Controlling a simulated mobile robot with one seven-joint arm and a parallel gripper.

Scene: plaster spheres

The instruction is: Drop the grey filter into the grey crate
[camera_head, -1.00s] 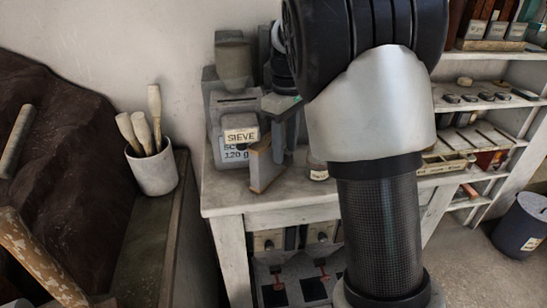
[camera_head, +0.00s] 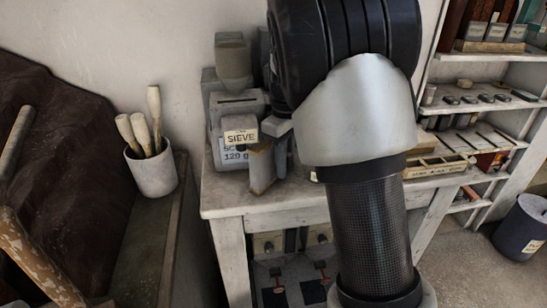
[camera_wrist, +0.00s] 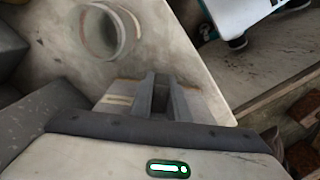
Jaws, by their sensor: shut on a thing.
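My gripper (camera_wrist: 160,98) is shut on a thin grey panel with a tan edge (camera_wrist: 118,99), which I take to be the grey filter. The panel shows on both sides of the fingers in the wrist view. In the head view the filter (camera_head: 261,170) hangs upright in front of the grey machine labelled SIEVE (camera_head: 237,122), over the front of the white table (camera_head: 222,196). My arm hides part of the gripper there. I cannot tell whether the filter touches the table. I cannot make out a grey crate.
A cup of brushes (camera_head: 152,175) stands at the left. Shelves (camera_head: 485,105) with small items and a dark bucket (camera_head: 522,226) are at the right. A round grey opening (camera_wrist: 104,32) lies beyond the fingers in the wrist view.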

